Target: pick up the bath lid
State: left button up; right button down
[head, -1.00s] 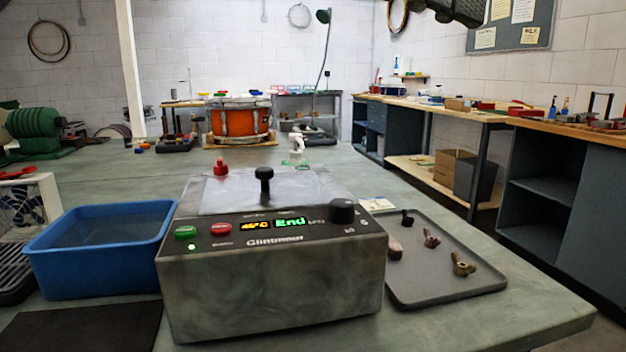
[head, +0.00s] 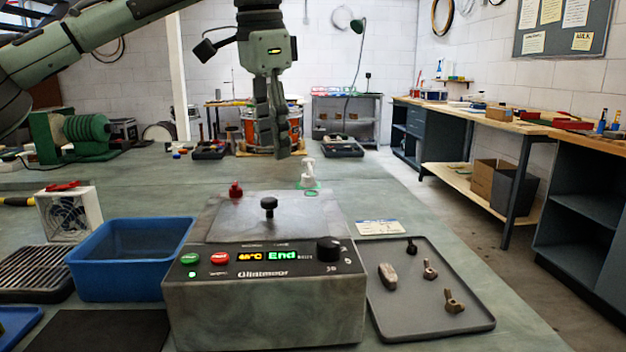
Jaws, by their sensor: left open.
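The bath lid (head: 235,220) is a flat grey metal plate with a black knob (head: 268,205) standing up from its middle. It lies on top of the grey bath unit (head: 265,308), whose front panel reads "End". My left gripper (head: 278,150) hangs in the air above the lid, pointing down, apart from the knob. It is open and holds nothing. My right gripper is not in view.
A blue tub (head: 125,285) stands left of the bath, with a small fan (head: 70,213) behind it. A grey tray (head: 430,325) with several metal parts lies at the right. A red-topped item (head: 236,188) and a white bottle (head: 308,172) stand behind the lid.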

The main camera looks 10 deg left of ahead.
aim_at(269, 199)
pick_arm(q)
jog(key=shift+s+a+f+g, duration=0.3)
jog(key=shift+s+g, duration=0.2)
jog(key=shift+s, duration=0.15)
jog(key=shift+s+a+f+g, duration=0.15)
jog(key=shift+s+a+g, duration=0.15)
jog(key=shift+s+g, duration=0.25)
jog(key=f, duration=0.5)
jog(key=d+f, duration=0.1)
jog(key=f, duration=0.1)
jog(key=shift+s+f+b, duration=0.2)
jog(key=shift+f+b, duration=0.05)
jog(key=shift+b, duration=0.1)
grip_shut()
